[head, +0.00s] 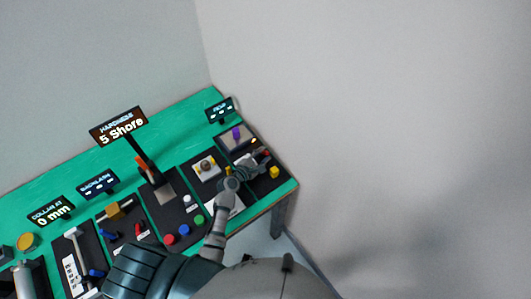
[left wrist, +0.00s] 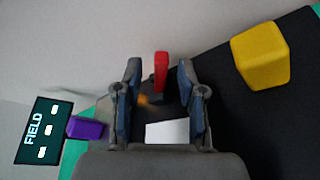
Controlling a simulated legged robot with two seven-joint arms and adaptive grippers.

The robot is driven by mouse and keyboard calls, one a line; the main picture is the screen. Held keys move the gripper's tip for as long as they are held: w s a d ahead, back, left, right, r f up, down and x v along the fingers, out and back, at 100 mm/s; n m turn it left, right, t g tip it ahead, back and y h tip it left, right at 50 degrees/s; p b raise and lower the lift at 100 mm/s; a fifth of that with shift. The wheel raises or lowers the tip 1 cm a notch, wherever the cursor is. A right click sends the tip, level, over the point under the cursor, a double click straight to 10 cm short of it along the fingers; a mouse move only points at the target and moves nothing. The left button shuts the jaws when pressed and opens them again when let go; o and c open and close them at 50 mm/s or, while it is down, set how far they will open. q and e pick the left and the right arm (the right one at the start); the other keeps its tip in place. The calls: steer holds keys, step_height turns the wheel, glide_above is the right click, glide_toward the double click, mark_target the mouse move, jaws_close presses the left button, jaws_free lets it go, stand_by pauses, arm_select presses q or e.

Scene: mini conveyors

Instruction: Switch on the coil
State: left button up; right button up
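The FIELD station is at the far right end of the table, with a dark display (head: 219,109) showing dashes. That display also shows at the left of the left wrist view (left wrist: 42,131), reading FIELD. My left gripper (head: 262,160) is over this station. In the left wrist view its two fingers (left wrist: 160,75) are apart. A red upright piece, perhaps a switch lever (left wrist: 161,72), shows in the gap between the fingertips, with space on both sides. I cannot tell its depth. A purple block (left wrist: 86,128) is left of the fingers. The coil cannot be clearly made out. My right gripper is not in view.
A yellow block (head: 274,172) sits near the right edge, right of the fingers in the left wrist view (left wrist: 262,55). Other stations line the green table (head: 176,121), including the HARDNESS sign (head: 118,127) and coloured buttons (head: 184,229). Open floor lies beyond the right edge.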

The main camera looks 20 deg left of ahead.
arm_select(q)
steer(key=shift+d+x, duration=0.25)
steer(key=shift+x, duration=0.9)
steer(key=shift+s, duration=0.1)
steer(key=shift+a, duration=0.2)
jaws_close()
steer(key=shift+s+d+f+m+b, duration=0.15)
steer(key=shift+f+m+b, duration=0.25)
steer(key=shift+b, duration=0.25)
steer(key=shift+r, duration=0.2)
jaws_free()
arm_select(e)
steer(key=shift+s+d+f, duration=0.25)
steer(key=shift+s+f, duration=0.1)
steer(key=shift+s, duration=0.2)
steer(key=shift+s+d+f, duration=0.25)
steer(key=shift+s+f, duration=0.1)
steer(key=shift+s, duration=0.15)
